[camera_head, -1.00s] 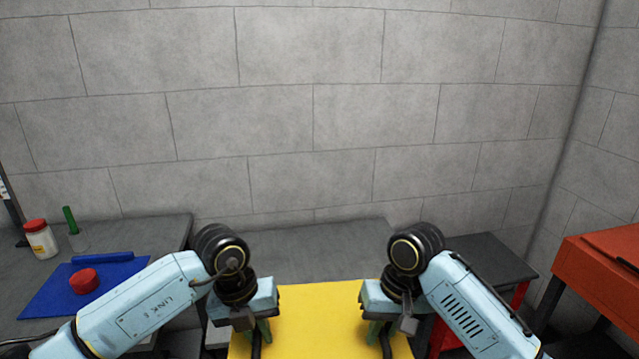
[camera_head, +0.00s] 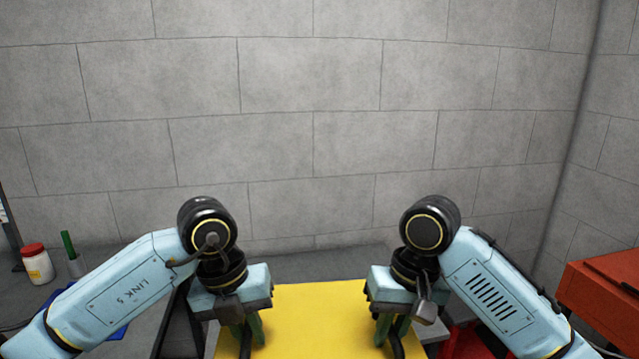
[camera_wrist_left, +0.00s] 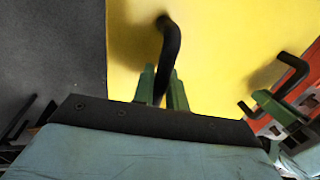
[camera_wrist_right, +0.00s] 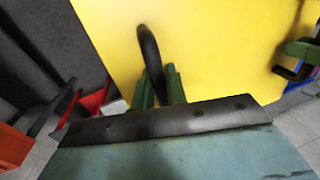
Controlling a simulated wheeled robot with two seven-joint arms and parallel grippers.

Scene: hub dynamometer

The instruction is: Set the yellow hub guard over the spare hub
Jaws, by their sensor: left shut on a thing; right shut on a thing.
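The yellow hub guard (camera_head: 315,320) is a broad flat yellow panel between my two arms at the bottom of the head view. It fills much of the left wrist view (camera_wrist_left: 235,45) and the right wrist view (camera_wrist_right: 225,50). My left gripper (camera_head: 248,334) is shut on the guard's black left handle (camera_wrist_left: 171,50). My right gripper (camera_head: 393,331) is shut on its black right handle (camera_wrist_right: 150,50). The guard's lower part is cut off by the head view's edge. I cannot make out the spare hub in any view.
A grey bench lies behind the guard against a block wall. At left stand a white jar with a red lid (camera_head: 36,264) and a green-handled item (camera_head: 70,248). A red cabinet (camera_head: 607,292) stands at right.

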